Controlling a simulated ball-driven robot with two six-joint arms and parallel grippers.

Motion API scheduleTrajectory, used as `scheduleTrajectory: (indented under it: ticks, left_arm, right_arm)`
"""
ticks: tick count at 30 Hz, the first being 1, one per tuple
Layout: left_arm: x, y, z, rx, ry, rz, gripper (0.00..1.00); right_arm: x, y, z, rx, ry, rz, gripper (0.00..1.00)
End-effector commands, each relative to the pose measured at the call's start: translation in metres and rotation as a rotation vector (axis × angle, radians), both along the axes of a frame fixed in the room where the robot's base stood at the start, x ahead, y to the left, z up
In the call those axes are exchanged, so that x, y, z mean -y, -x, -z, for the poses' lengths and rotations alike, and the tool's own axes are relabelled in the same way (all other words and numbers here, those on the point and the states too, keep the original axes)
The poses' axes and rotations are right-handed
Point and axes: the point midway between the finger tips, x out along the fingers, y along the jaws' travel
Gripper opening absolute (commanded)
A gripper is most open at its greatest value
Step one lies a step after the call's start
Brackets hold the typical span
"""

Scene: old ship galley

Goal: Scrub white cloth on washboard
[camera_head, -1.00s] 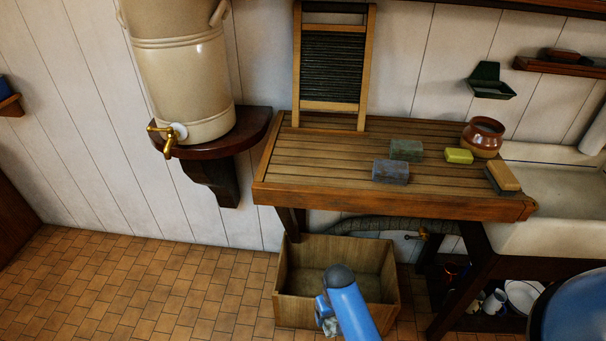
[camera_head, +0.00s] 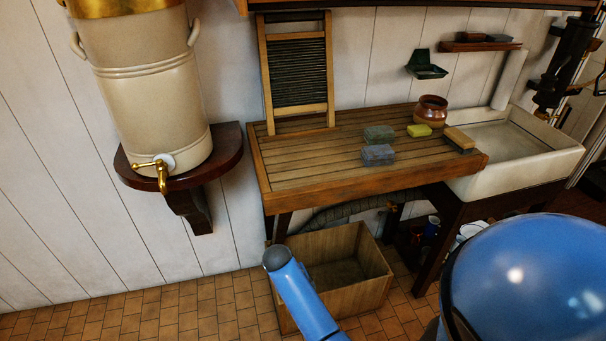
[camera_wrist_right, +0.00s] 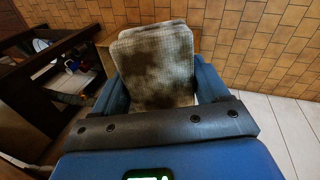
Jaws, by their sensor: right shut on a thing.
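The washboard (camera_head: 299,75) stands upright on the slatted wooden drainboard (camera_head: 310,165), leaning against the wall, with a dark ribbed panel in a wooden frame. In the right wrist view a whitish checked cloth (camera_wrist_right: 152,62) with dark brown stains is folded in my right gripper (camera_wrist_right: 160,85). Its blue fingers are on either side of the cloth and shut on it. The cloth hangs above the tiled floor, apart from the washboard.
Two grey-blue blocks (camera_head: 378,154), a yellow soap (camera_head: 419,130), a brush (camera_head: 459,139) and a brown pot (camera_head: 432,108) stand on the drainboard's right half. A sink (camera_head: 515,150) adjoins it. A wooden crate (camera_head: 365,285) sits below. A tapped crock (camera_head: 150,100) stands left.

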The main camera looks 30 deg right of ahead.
Motion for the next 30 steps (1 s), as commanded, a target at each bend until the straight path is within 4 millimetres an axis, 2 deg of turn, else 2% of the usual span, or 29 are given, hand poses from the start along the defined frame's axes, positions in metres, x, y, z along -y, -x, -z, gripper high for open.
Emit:
scheduleTrajectory:
  ticks: [1,6,13,19,24,27,30]
  left_arm:
    - [0.000,0.000,-0.007,0.000,0.000,0.000,0.43]
    - [0.000,0.000,-0.016,0.000,0.000,0.000,0.43]
    - [0.000,0.000,-0.027,0.000,0.000,0.000,0.43]
    - [0.000,0.000,-0.036,0.000,0.000,0.000,0.43]
    - [0.000,0.000,-0.042,0.000,0.000,0.000,0.43]
    - [0.000,0.000,-0.045,0.000,0.000,0.000,0.43]
    - [0.000,0.000,-0.046,0.000,0.000,0.000,0.43]
  right_arm:
    - [0.015,-0.014,-0.025,0.006,0.034,0.026,0.40]
    - [0.062,-0.042,-0.095,-0.002,0.142,0.010,0.40]
    - [0.122,-0.060,-0.198,0.010,0.282,-0.152,0.40]
    - [0.164,-0.056,-0.294,0.063,0.406,-0.392,0.40]
    - [0.189,-0.040,-0.379,0.145,0.518,-0.643,0.40]
    - [0.195,-0.027,-0.426,0.212,0.588,-0.805,0.40]
    - [0.192,-0.017,-0.459,0.281,0.642,-0.943,0.40]
